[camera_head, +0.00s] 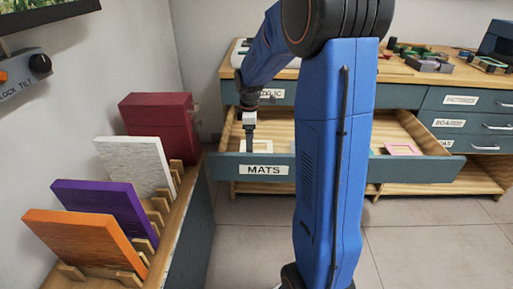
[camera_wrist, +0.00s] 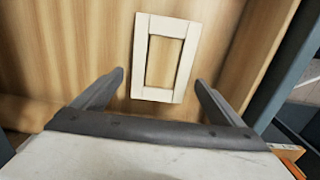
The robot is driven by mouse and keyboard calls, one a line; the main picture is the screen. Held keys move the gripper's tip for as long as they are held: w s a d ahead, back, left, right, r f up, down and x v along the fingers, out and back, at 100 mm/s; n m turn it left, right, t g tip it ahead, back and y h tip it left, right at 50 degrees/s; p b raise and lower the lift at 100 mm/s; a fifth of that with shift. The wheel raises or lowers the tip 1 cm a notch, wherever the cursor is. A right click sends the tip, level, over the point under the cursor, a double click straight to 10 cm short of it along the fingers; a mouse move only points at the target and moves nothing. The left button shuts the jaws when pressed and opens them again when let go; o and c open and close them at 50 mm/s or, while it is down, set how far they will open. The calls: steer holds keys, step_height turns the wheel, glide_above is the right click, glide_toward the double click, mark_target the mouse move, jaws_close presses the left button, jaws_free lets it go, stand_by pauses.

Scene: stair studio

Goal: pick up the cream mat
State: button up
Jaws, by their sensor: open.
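The cream mat (camera_wrist: 140,60) is a flat rectangular frame with an open middle. In the wrist view it lies on the wooden floor of the drawer, just beyond and between my fingertips. My gripper (camera_wrist: 159,80) is open and empty, with one finger on each side of the mat's near end, apart from it. In the head view my gripper (camera_head: 250,140) points down into the open drawer labelled MATS (camera_head: 226,166). There the cream mat (camera_head: 259,147) shows partly behind the drawer front, near the gripper tip.
A pink mat (camera_head: 402,149) lies farther right in the same drawer; my arm hides the middle. The drawer's side wall (camera_wrist: 262,55) stands close right of the mat in the wrist view. A rack of coloured boards (camera_head: 105,205) stands at the left. Tools and blocks lie on the bench top.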

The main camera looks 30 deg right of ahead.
steer(key=c, duration=1.1)
steer(key=shift+c, duration=0.2)
